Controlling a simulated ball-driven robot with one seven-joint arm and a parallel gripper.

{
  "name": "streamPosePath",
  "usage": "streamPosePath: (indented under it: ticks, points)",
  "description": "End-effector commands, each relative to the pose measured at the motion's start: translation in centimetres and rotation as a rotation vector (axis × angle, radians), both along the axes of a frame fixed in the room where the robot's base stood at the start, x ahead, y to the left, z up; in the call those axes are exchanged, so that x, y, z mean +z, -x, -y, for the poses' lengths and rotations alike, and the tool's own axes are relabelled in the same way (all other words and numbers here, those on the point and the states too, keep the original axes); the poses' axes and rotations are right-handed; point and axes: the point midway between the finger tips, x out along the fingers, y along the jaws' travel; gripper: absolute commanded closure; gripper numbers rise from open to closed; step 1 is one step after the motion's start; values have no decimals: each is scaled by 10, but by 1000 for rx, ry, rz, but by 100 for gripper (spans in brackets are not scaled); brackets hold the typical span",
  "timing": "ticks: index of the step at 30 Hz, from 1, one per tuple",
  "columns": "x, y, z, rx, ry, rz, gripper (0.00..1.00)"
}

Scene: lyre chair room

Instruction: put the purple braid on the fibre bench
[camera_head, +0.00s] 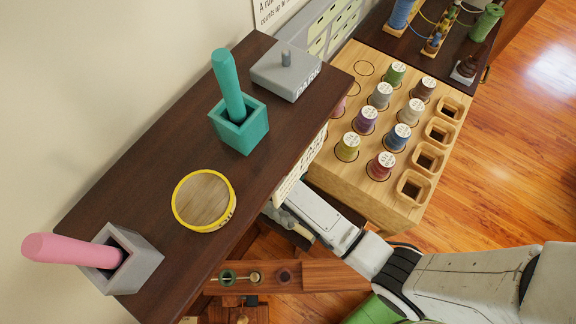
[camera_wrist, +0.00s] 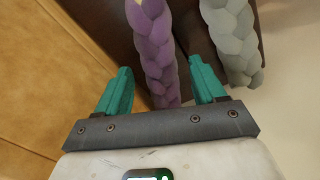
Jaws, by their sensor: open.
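The purple braid (camera_wrist: 158,45) hangs in the wrist view, thick and plaited, against a dark wooden surface. My gripper (camera_wrist: 163,80) is open, with one teal finger on each side of the purple braid. No closed grip on it shows. A grey braid (camera_wrist: 235,40) hangs just right of the right finger. I cannot tell for sure which surface is the fibre bench; a dark table (camera_head: 462,45) at the upper right holds fibre-like items.
The dark shelf (camera_head: 150,160) carries a teal pot (camera_head: 240,130), a grey pot (camera_head: 140,270), a yellow-rimmed disc (camera_head: 204,200) and a grey box (camera_head: 287,75). A light wooden rack (camera_head: 330,105) holds several thread spools. Floor (camera_head: 520,110) is open at right.

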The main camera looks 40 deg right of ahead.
Motion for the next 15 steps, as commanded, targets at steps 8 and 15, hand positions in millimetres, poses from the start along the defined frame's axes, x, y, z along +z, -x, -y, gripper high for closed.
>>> streamPosePath:
  ticks: [8,15]
  points:
    - [46,-1,0,-1,-1,2,31]
    - [62,0,0,0,0,0,31]
